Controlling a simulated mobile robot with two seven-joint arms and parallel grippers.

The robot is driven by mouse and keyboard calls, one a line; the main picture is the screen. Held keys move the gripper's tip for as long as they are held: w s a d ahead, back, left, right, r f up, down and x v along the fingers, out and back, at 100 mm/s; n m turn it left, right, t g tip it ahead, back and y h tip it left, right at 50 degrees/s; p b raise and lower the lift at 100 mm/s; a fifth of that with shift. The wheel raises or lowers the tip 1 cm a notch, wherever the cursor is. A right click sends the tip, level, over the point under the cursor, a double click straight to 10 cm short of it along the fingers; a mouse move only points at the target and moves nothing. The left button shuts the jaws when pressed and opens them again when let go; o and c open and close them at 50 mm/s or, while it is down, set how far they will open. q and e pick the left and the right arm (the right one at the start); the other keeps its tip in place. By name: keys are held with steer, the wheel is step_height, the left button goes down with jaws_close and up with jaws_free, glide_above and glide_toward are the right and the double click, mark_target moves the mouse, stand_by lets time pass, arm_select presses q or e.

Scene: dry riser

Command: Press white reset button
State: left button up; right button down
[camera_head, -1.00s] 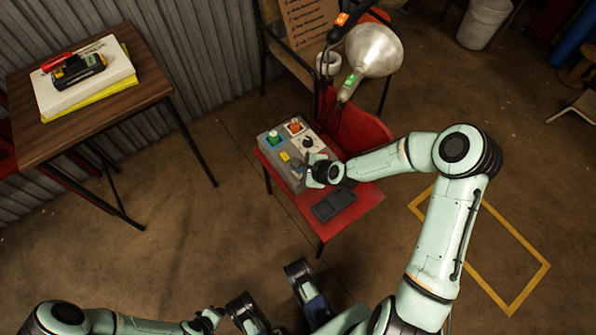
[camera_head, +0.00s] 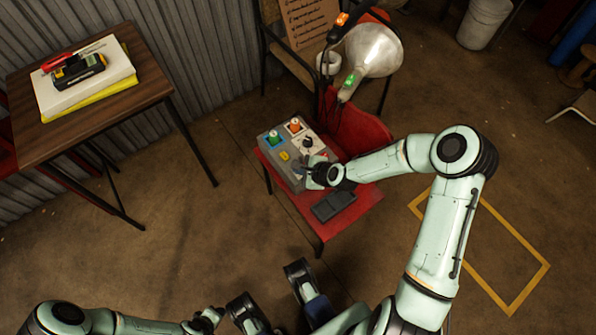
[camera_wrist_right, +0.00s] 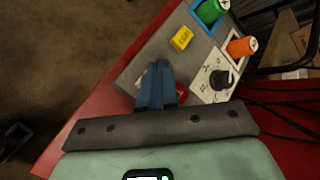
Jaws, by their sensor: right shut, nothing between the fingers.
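The grey control box (camera_head: 283,167) lies on the red chair. It carries a green button (camera_wrist_right: 211,10), an orange button (camera_wrist_right: 243,46), a yellow button (camera_wrist_right: 181,38) and a black knob (camera_wrist_right: 221,79) on a white plate. My right gripper (camera_wrist_right: 160,68) is shut and empty, its blue fingertips low over the box below the yellow button. A small pale patch (camera_wrist_right: 143,79) shows left of the fingers; I cannot tell if it is the white reset button or if the fingers touch it. The left arm is at the bottom left of the head view; its jaws are not clear.
A lamp (camera_head: 372,50) stands behind the box. A dark flat object (camera_head: 333,204) lies at the chair's front. A wooden table (camera_head: 140,72) with papers and a yellow-black tool is at the left. The floor between is clear.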

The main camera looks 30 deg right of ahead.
steer(key=shift+f, duration=0.35)
steer(key=shift+r, duration=0.1)
stand_by(0.5)
steer(key=shift+r+p, duration=0.8)
steer(key=shift+p, duration=0.05)
step_height(320, 180, up, 5)
steer(key=p, duration=0.4)
stand_by(0.6)
